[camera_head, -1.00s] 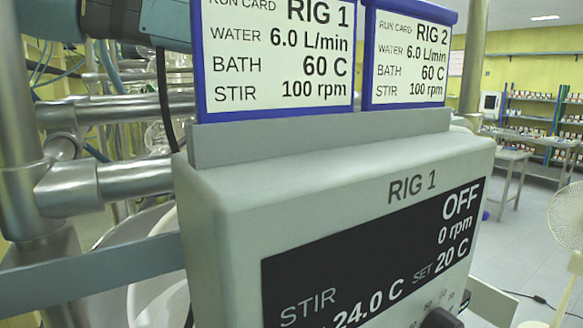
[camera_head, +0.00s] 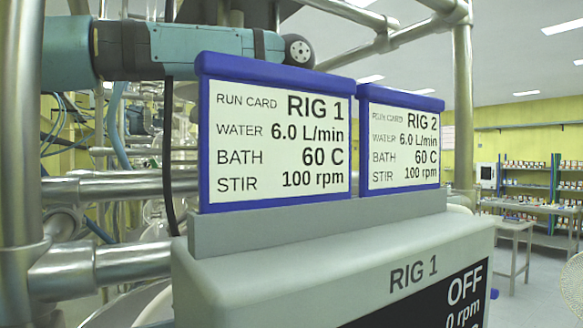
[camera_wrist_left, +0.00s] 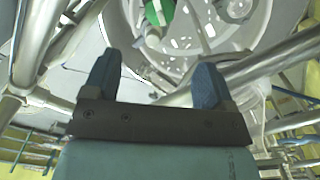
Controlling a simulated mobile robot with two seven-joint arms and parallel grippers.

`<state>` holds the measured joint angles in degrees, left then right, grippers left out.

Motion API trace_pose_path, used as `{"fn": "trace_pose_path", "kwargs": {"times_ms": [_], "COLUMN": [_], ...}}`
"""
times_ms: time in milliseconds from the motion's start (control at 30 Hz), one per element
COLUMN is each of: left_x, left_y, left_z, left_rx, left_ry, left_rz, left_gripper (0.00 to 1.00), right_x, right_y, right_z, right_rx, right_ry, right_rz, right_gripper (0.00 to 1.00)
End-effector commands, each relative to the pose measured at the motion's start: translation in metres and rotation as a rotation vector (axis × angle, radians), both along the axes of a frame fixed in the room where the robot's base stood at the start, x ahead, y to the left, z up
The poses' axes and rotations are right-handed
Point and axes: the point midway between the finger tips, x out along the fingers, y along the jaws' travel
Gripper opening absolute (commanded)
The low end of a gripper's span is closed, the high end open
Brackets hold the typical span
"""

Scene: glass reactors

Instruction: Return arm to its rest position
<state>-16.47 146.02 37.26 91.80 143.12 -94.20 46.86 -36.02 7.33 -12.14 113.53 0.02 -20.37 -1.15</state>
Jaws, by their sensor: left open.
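My left gripper (camera_wrist_left: 157,70) shows in the left wrist view with its two blue-grey fingers spread apart. Nothing sits between the fingers. Beyond them are a pale round part with holes (camera_wrist_left: 228,28), a green knob-like piece (camera_wrist_left: 159,11) and metal tubes. I cannot tell whether the fingers touch any of these. In the head view no gripper shows. My right gripper is not in view.
The RIG 1 control box (camera_head: 330,245) carries two blue-framed run cards, for RIG 1 (camera_head: 278,140) and RIG 2 (camera_head: 402,145). Steel rig pipes (camera_head: 125,185) fill the left. Shelves (camera_head: 530,185) stand far right.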

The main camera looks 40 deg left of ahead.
Motion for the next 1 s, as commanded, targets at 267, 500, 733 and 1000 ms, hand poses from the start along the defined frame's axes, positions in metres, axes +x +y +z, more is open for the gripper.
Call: {"fn": "trace_pose_path", "kwargs": {"times_ms": [267,500,733,1000], "left_x": [0.000,-0.001,-0.001,0.000], "left_y": [0.001,0.001,0.000,0.000], "left_z": [-0.018,-0.062,-0.106,-0.136], "left_rx": [0.000,0.001,0.000,-0.001], "left_ry": [0.002,0.003,0.004,0.002], "left_rz": [0.001,0.000,0.000,0.000], "left_gripper": [0.78,0.78,0.78,0.78], "right_x": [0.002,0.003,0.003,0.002], "right_y": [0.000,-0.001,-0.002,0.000], "right_z": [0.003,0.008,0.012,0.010], "right_rx": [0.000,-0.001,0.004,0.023], "right_ry": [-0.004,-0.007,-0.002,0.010], "right_rz": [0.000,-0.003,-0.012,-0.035], "right_gripper": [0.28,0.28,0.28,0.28]}}
